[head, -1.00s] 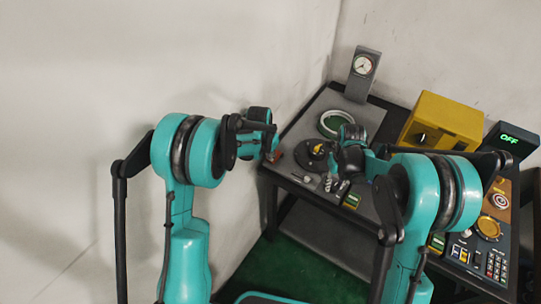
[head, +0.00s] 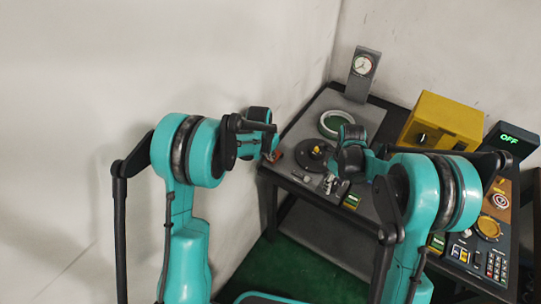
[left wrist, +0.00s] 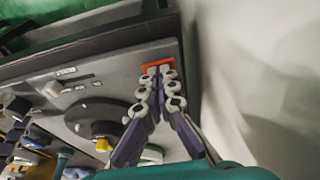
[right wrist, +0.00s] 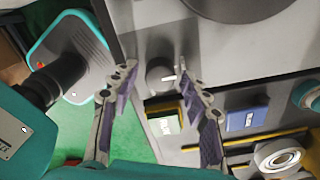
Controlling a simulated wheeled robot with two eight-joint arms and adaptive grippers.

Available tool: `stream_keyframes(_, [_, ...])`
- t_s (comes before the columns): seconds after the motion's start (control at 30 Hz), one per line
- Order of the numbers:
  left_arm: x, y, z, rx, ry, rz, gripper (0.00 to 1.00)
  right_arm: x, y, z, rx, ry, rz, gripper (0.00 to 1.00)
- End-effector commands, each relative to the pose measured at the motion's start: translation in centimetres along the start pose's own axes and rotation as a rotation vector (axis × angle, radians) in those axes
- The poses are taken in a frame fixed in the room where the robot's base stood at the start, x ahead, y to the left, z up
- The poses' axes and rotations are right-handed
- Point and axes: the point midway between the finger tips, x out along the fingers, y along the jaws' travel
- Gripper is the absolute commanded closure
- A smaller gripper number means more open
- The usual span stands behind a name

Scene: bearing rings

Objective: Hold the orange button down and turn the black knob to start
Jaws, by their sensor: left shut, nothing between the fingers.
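The orange button (left wrist: 158,66) is at the panel's edge in the left wrist view; it also shows in the head view (head: 274,156). My left gripper (left wrist: 159,73) is shut and empty, with its fingertips at the button and covering part of it. I cannot tell how far the button is pressed. A dark round knob with a white mark (right wrist: 160,76) shows in the right wrist view. My right gripper (right wrist: 155,72) is open, its fingers on either side of the knob in that view, with a gap visible to each side. In the head view my right gripper (head: 330,183) is low over the panel.
A black disc with a yellow centre (head: 315,153) lies beside the button. A yellow box (head: 440,120) is to the right, and a display (head: 509,139) reads OFF.

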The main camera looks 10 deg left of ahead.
Motion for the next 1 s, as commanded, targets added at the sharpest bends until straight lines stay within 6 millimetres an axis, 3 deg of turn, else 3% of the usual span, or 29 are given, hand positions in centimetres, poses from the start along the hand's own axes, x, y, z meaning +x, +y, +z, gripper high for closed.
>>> stream_keyframes(0.17, [0.0, 0.0, 0.0, 0.000, 0.000, 0.000, 1.00, -0.5, 0.0, 0.0, 0.001, 0.000, 0.000, 0.53])
stream_keyframes(0.7, [0.0, 0.0, 0.0, 0.000, 0.000, 0.000, 1.00, -4.8, 0.0, 0.0, 0.001, 0.000, 0.000, 0.53])
stream_keyframes(1.0, [0.0, 0.0, 0.0, 0.000, 0.000, 0.000, 1.00, -5.0, 0.0, 0.0, 0.001, 0.000, 0.000, 0.53])
